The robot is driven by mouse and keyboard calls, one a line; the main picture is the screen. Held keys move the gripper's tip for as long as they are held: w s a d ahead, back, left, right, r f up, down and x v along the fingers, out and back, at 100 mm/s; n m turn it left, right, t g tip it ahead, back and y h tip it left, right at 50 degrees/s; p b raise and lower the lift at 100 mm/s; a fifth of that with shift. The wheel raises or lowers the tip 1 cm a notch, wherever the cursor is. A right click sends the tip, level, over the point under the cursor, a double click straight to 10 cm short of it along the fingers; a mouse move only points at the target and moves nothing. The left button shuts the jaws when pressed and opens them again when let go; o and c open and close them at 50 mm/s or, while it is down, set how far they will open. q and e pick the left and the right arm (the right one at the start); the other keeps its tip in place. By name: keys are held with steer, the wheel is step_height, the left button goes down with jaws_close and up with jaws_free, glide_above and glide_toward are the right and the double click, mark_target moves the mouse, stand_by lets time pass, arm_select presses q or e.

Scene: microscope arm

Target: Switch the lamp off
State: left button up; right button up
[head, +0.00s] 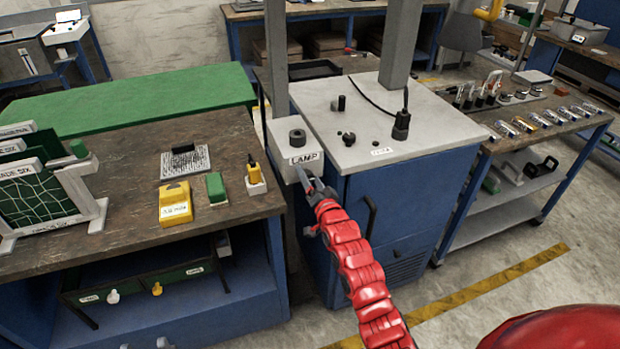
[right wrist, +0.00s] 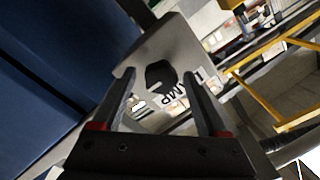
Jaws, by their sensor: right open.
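The lamp control is a pale box marked LAMP (head: 281,127) with a round dark knob (head: 297,137) on its top, fixed at the left side of a blue cabinet. My right gripper (head: 308,177) reaches up to the front of this box, just below the label. In the right wrist view the open fingers (right wrist: 162,90) point at the box face, with the dark knob (right wrist: 160,75) showing between them. The gripper holds nothing, and whether it touches the box cannot be told. The lamp itself is not clearly seen. My left gripper is out of view.
The blue cabinet's pale top (head: 430,125) carries small knobs and a black plug with a cable. A grey post rises behind the box. A wooden bench (head: 130,240) at left holds a yellow device (head: 175,203). A tool shelf (head: 560,130) stands at right.

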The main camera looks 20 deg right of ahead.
jaws_close()
stand_by(0.4)
